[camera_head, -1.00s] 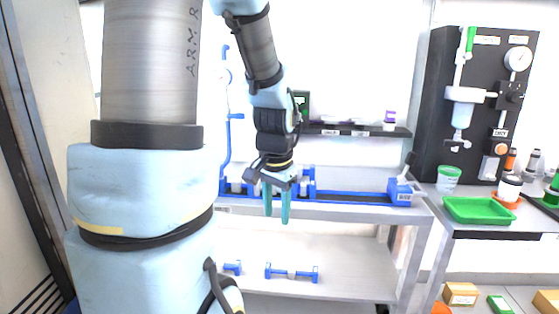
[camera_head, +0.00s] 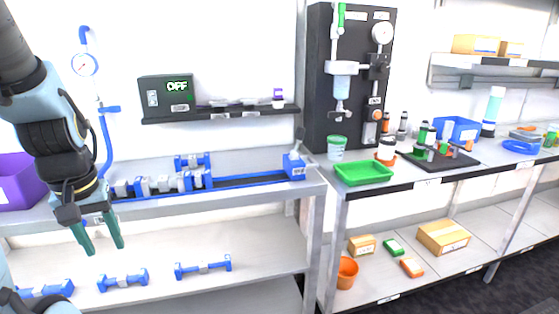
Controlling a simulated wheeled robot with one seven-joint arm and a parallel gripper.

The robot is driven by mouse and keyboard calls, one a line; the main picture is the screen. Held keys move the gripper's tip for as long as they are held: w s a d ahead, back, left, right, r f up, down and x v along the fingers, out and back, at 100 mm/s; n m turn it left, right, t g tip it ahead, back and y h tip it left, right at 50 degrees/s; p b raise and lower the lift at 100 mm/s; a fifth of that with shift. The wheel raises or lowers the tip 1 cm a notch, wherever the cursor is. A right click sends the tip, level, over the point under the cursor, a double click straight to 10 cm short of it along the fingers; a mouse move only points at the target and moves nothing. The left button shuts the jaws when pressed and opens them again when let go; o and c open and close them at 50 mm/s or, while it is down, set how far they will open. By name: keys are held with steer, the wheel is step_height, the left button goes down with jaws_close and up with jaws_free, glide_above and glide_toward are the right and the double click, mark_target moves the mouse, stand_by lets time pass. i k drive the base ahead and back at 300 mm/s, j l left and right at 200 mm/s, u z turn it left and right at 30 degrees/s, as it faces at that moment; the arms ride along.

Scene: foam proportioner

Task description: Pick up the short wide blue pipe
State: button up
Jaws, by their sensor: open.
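Several blue pipe pieces with flanged ends and pale middles lie on the lower shelf in the head view. The middle one (camera_head: 123,280) looks shorter than the right one (camera_head: 204,266). A left one (camera_head: 45,291) is partly hidden by my arm. I cannot tell for sure which is the short wide pipe. My gripper (camera_head: 104,248) points down with its two teal fingers apart and nothing between them. In the picture its fingertips are above and slightly left of the middle pipe, with a visible gap.
The upper bench edge (camera_head: 250,194) overhangs the lower shelf (camera_head: 250,252). A blue rail assembly (camera_head: 240,182) with fittings stands on the bench. A purple bin (camera_head: 18,182) is at the left. A green tray (camera_head: 363,173) is on the right bench. The shelf right of the pipes looks clear.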

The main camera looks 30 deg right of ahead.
mark_target(197, 180)
steer(key=k+l+u, duration=0.1)
steer(key=l+u, duration=0.25)
steer(key=k+l+u, duration=0.15)
steer(key=l+u, duration=0.2)
steer(key=l, duration=0.15)
steer(key=k+l, duration=0.2)
steer(key=l, duration=0.25)
steer(key=k+l+u, duration=0.1)
steer(key=l, duration=0.3)
steer(key=k+l, duration=0.25)
steer(key=l, duration=0.2)
steer(key=k+l+u, duration=0.1)
steer(key=l, duration=0.3)
steer(key=k+l, duration=0.3)
steer(key=l+u, duration=0.05)
steer(key=l, duration=0.05)
